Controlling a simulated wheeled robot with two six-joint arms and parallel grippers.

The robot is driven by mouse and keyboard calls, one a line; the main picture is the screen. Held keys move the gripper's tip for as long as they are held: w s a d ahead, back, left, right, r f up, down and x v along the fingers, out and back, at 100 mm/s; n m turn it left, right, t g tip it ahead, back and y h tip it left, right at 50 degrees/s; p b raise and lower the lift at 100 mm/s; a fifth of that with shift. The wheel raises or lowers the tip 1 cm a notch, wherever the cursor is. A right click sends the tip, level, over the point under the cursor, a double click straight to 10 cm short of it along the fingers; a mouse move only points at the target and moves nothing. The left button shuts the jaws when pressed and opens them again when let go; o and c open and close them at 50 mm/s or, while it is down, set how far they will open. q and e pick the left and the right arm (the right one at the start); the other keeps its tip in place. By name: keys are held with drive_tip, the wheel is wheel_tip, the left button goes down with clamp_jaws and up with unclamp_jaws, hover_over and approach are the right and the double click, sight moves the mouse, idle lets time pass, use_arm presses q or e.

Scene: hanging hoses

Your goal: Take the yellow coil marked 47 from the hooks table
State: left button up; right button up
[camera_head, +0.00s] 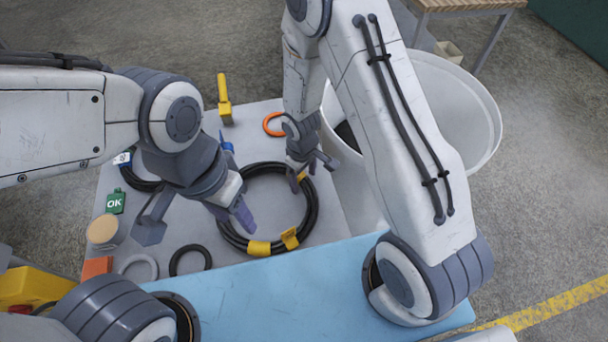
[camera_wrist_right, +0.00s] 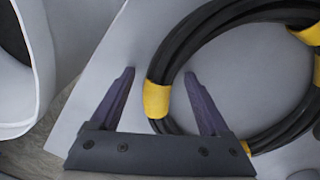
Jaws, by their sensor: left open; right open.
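A black hose coil (camera_head: 312,215) with several yellow bands (camera_head: 259,248) lies on the grey table top. A yellow tag (camera_head: 290,238) on its near side bears a mark too small to read. My right gripper (camera_head: 312,172) is open at the coil's far right side. In the right wrist view, the coil (camera_wrist_right: 180,55) and one yellow band (camera_wrist_right: 157,100) show between the open fingers (camera_wrist_right: 160,78), one outside the ring and one over its inside. Contact cannot be told. My left gripper (camera_head: 197,222) is open and empty, above the coil's left side.
A blue-banded black coil (camera_head: 143,184), a green OK bottle (camera_head: 115,201), a round tan-topped item (camera_head: 102,229), an orange block (camera_head: 97,267) and small rings (camera_head: 190,260) are at left. An orange ring (camera_head: 274,124) lies behind. A white bin (camera_head: 470,95) stands right.

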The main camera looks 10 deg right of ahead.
clamp_jaws()
idle(1.2)
idle(0.3)
idle(1.8)
